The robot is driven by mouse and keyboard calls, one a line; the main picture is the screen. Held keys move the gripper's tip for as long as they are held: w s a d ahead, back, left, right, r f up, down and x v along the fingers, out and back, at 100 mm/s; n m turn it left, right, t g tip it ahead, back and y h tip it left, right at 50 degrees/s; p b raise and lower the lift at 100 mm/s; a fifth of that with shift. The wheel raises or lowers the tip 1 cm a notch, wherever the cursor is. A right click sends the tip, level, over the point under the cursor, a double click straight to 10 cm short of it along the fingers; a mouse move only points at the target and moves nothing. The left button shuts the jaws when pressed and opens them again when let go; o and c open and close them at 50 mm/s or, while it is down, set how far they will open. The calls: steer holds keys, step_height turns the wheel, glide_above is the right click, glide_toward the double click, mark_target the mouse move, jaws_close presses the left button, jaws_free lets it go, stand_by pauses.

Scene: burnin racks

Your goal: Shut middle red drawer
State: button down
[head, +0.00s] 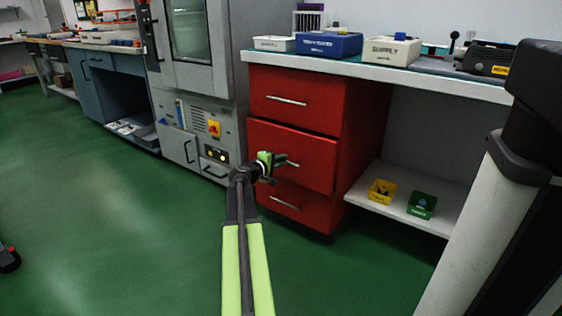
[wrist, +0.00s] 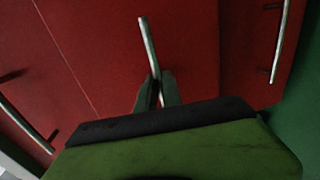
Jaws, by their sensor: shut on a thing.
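The middle red drawer (head: 312,150) is in the red cabinet under the bench, between a top drawer (head: 300,95) and a bottom drawer (head: 305,208). Its front seems to stand slightly out from the cabinet, with a thin dark gap above it. My gripper (head: 279,162) is at its silver bar handle (head: 293,164). The red drawer front (wrist: 100,45) fills most of that view. My gripper hides the handle's left part in the head view.
Handles of the neighbouring drawers show at both sides of the wrist view. A grey oven cabinet (head: 196,115) stands left of the drawers. Yellow (head: 382,191) and green (head: 422,205) bins sit on a low shelf at right. The green floor (head: 130,210) in front is clear.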

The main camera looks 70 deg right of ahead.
stand_by(0.4)
steer(key=x, duration=0.3)
steer(key=shift+d+r, duration=0.35)
steer(key=shift+d, duration=0.1)
steer(key=c, duration=1.5)
jaws_free()
steer(key=shift+s, duration=0.1)
steer(key=shift+a, duration=0.1)
steer(key=p+v, duration=0.3)
steer(key=v, duration=1.4)
steer(key=shift+a, duration=0.2)
